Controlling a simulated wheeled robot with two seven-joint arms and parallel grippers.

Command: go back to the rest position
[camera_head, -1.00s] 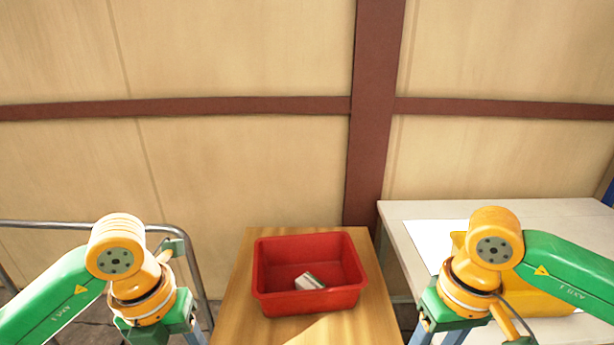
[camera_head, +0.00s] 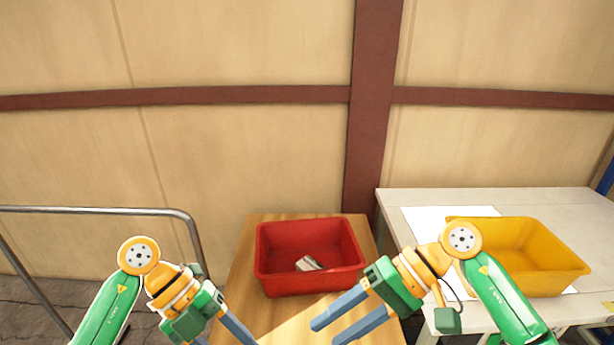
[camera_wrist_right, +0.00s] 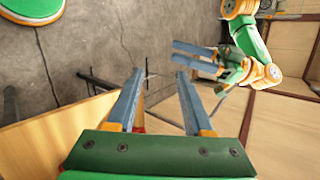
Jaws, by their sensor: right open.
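My right gripper (camera_head: 327,332) is open and empty, pointing left over the front of the wooden table, in front of the red bin. In the right wrist view (camera_wrist_right: 160,74) its two blue fingers stand apart with nothing between them. My left gripper (camera_head: 226,340) is at the bottom of the head view, left of the wooden table, its fingers partly cut off by the frame edge. It also shows in the right wrist view (camera_wrist_right: 174,50), where its fingers are apart with nothing between them.
A red bin (camera_head: 268,272) on the wooden table (camera_head: 237,285) holds a small whitish object (camera_head: 308,263). A yellow bin (camera_head: 555,282) stands on the pale table (camera_head: 400,196) at right, on white paper (camera_head: 425,222). A metal rail (camera_head: 95,210) stands at left.

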